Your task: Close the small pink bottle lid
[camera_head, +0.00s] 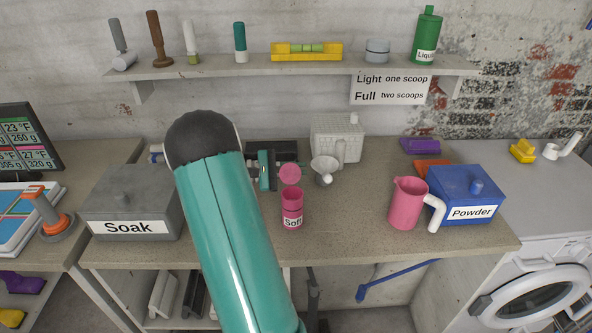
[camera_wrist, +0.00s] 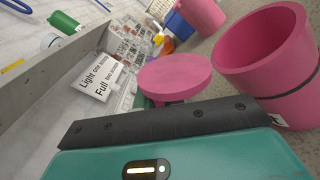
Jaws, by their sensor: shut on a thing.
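The small pink bottle (camera_head: 292,218), labelled Soft, stands upright on the counter in the head view. Its open mouth shows at the right of the wrist view (camera_wrist: 285,85). The round pink lid (camera_head: 290,173) is off the mouth, tilted with its disc face towards the head camera, just above and behind the bottle. In the wrist view the lid (camera_wrist: 175,75) is left of the bottle rim, in front of my gripper's dark edge. My gripper (camera_head: 276,173) comes in from the left and is shut on the lid. The fingertips are largely hidden, and I cannot tell whether lid and bottle are joined.
A white funnel-like scoop (camera_head: 325,171) and a white basket (camera_head: 338,135) stand behind right. A pink jug (camera_head: 407,203) and the blue Powder box (camera_head: 462,193) are farther right. The grey Soak box (camera_head: 133,203) is left. Counter between bottle and jug is clear.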

